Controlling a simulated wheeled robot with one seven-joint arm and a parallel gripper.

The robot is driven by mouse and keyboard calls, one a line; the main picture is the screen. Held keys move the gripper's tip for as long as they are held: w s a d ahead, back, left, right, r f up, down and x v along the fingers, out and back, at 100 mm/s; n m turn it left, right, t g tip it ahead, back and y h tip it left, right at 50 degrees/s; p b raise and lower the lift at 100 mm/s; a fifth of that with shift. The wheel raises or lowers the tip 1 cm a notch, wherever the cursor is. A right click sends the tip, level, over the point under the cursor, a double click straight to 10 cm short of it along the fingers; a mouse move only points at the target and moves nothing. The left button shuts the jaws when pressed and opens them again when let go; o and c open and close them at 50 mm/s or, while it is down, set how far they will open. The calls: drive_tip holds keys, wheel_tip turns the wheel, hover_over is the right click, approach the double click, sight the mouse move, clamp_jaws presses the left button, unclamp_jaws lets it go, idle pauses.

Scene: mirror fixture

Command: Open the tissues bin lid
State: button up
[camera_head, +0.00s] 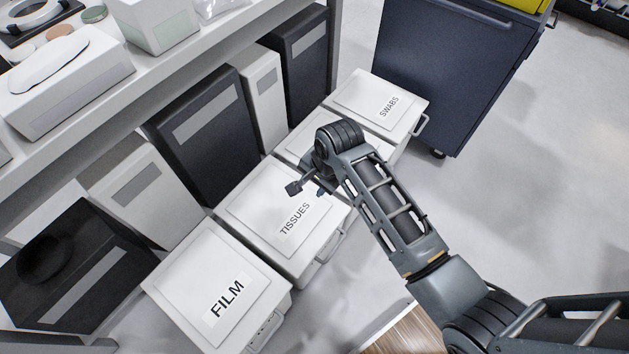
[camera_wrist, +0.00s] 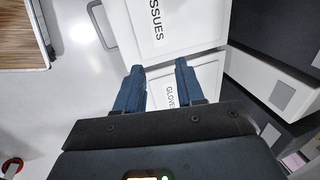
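The tissues bin (camera_head: 250,215) is a white box with a flat lid labelled TISSUES, and its lid looks shut. It stands between the film bin and a partly hidden bin, with a handle (camera_head: 333,243) on its right side. In the wrist view the tissues bin (camera_wrist: 185,15) is at the top, with its handle (camera_wrist: 101,25) at upper left. My gripper (camera_head: 306,188) is above the far right part of the tissues lid in the head view. Its two dark blue fingers (camera_wrist: 159,66) are apart with nothing between them. I cannot tell the exact height above the lid.
The film bin (camera_head: 190,280) is nearer and the swabs bin (camera_head: 365,98) farther. The gloves bin (camera_wrist: 165,88) lies below the fingers in the wrist view. Black and white boxes (camera_head: 205,135) stand behind, under a shelf (camera_head: 110,75). A dark cart (camera_head: 450,75) stands at upper right. Floor is clear at right.

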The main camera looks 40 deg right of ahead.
drive_tip(key=shift+r, duration=0.15)
drive_tip(key=v, duration=0.7)
drive_tip(key=shift+r, duration=0.25)
drive_tip(key=shift+s, duration=0.1)
drive_tip(key=shift+c, duration=0.2)
